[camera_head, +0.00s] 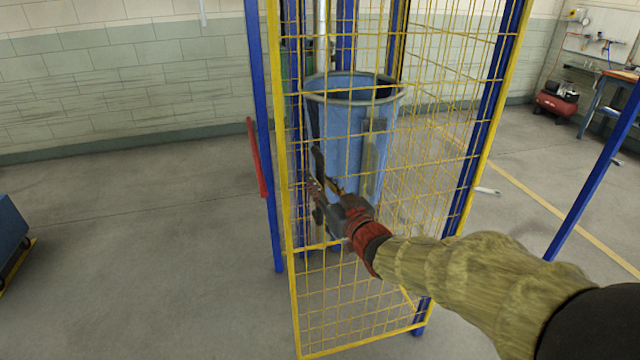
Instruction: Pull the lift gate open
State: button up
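The lift gate (362,345) is a tall yellow wire-mesh panel in a yellow frame, in the middle of the view. Its lower right corner is by a blue post (468,180). Its lower left corner stands out nearer to me than the foot of the left blue post (262,130), so it looks ajar. A grey upright plate (374,158) shows at the mesh, right of my gripper. My gripper (318,180), dark with a red collar, overlaps the left part of the mesh. Its fingertips are small and partly lost against the wires, so contact and grip are unclear.
A large blue bin (350,100) stands behind the mesh. A red bar (256,158) is beside the left post. Another blue post (600,165) slants at the right. The floor (150,240) to the left is clear, up to a blue object (8,240) at the edge.

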grip_shut()
jog(key=shift+d, duration=0.1)
dwell(0.5)
